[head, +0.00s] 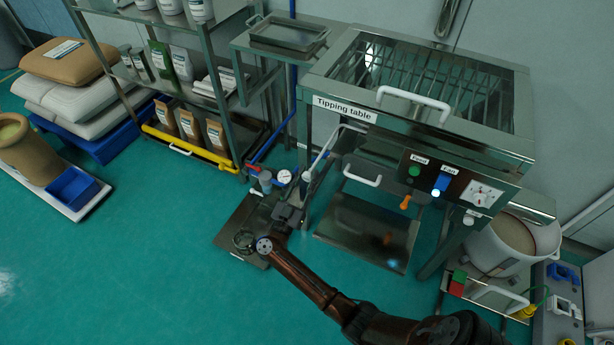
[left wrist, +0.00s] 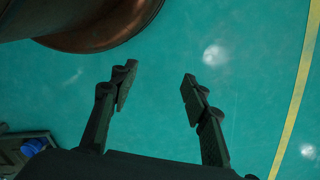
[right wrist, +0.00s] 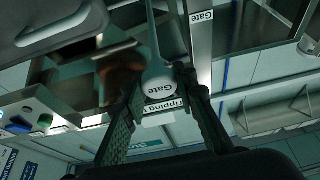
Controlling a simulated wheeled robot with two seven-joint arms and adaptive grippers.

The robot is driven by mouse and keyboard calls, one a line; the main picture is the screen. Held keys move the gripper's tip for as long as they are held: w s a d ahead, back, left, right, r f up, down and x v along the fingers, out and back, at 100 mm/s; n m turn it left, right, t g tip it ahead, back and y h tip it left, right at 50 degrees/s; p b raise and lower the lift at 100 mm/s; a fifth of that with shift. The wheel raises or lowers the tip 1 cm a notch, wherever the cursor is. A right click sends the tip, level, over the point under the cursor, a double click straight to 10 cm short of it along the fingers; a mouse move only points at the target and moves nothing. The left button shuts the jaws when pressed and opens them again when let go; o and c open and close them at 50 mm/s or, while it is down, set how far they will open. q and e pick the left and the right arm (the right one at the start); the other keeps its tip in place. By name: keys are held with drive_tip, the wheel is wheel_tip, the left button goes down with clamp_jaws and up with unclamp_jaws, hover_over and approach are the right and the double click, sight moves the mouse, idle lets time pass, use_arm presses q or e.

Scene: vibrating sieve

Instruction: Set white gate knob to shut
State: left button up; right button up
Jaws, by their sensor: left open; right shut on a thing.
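The white gate knob (right wrist: 160,86), marked "Gate", sits at the end of a white lever (right wrist: 157,35) in the right wrist view. My right gripper (right wrist: 162,98) is shut on the knob, with a finger on either side of it. In the head view the right gripper (head: 298,190) is at the left front leg of the tipping table (head: 343,108), by the lower end of the white lever (head: 323,152). The gripper partly hides the knob there. My left gripper (left wrist: 153,90) is open and empty above the green floor, and is not in the head view.
A pressure gauge (head: 285,176) and pipes stand just left of my right gripper. A floor plate (head: 240,222) lies below it. An orange knob (head: 405,202) and a control panel (head: 460,185) are to the right. A shelf rack (head: 213,75) stands at the left. The front-left floor is clear.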

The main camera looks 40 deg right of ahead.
clamp_jaws()
use_arm(q)
wheel_tip(320, 180, down, 7)
drive_tip(key=p, duration=0.2)
drive_tip(key=shift+s+a+r, duration=0.15)
drive_tip(key=shift+a+r, duration=0.05)
drive_tip(key=shift+a, duration=0.25)
use_arm(e)
drive_tip(key=w+d, duration=0.3)
drive_tip(key=d, duration=0.4)
drive_tip(key=shift+d+r, duration=0.15)
drive_tip(key=shift+d, duration=0.15)
drive_tip(key=shift+w, duration=0.1)
drive_tip(key=o, duration=0.8)
unclamp_jaws()
drive_tip(key=shift+o, duration=0.7)
drive_tip(key=shift+d, duration=0.1)
drive_tip(key=shift+o, duration=0.8)
